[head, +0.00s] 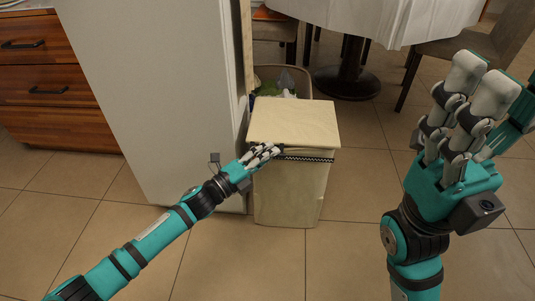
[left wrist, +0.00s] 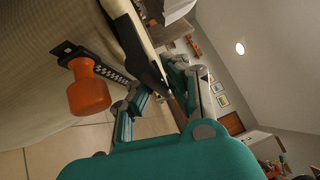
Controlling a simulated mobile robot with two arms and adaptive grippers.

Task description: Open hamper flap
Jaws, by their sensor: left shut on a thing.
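The cream hamper (head: 288,190) stands upright on the tiles, and its flap (head: 293,122) lies across the top. A dark checkered strip (head: 306,158) runs just under the flap's front edge. My left gripper (head: 267,154) is at the front left of that edge, its fingers shut on the flap's edge; the fingertips are partly hidden. In the left wrist view the flap (left wrist: 128,28) shows as a pale edge above a dark band, beside my teal and grey fingers (left wrist: 160,95). My right gripper (head: 482,105) is raised at the right, open and empty, apart from the hamper.
A white cabinet side (head: 160,90) stands close left of the hamper. A bin (head: 297,78) with contents stands behind it. A table (head: 380,15) and chairs are farther back. An orange object (left wrist: 90,88) shows near the strip. Floor in front is clear.

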